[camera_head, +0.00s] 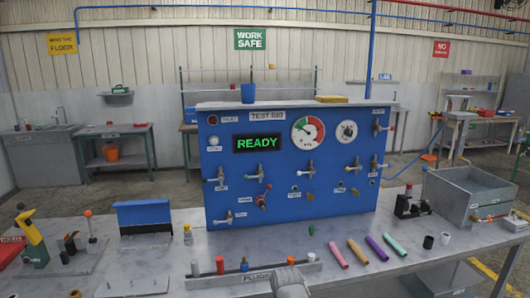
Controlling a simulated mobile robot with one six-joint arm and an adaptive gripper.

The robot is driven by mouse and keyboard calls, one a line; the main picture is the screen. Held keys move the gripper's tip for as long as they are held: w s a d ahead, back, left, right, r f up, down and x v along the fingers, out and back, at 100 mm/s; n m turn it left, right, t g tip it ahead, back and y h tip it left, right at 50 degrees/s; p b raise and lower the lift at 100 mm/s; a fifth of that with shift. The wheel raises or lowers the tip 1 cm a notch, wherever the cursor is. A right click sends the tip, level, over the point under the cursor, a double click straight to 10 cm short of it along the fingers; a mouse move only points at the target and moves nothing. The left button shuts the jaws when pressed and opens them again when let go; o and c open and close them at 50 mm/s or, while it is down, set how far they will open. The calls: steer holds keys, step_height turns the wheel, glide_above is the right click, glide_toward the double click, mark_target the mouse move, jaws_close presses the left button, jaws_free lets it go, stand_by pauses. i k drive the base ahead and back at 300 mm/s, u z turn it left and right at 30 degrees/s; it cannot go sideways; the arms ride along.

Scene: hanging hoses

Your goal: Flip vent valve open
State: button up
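A blue test rig panel (290,142) stands upright on the grey bench. It carries several small lever valves with small labels, too small to read, so I cannot tell which is the vent valve. One valve (379,127) is at the upper right. One with a red part (378,164) is at the right side. Others are in the middle row, such as one at the left (221,178), and one with a pale tip (228,217) is at the lower left. A red-handled valve (263,200) is below the middle row. My gripper's fingers are not in view.
A grey rounded part, apparently of my arm, rises at the bottom centre. A plugs rack (256,279) stands before the panel. Several coloured tubes, such as an orange one (357,252), lie right of it. A grey bin (468,193) is at the right, a blue stand (144,215) left.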

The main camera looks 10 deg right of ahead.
mark_target(220, 179)
steer(key=k, duration=0.65)
steer(key=z, duration=0.55)
steer(key=i, duration=1.4)
steer(key=u, duration=0.6)
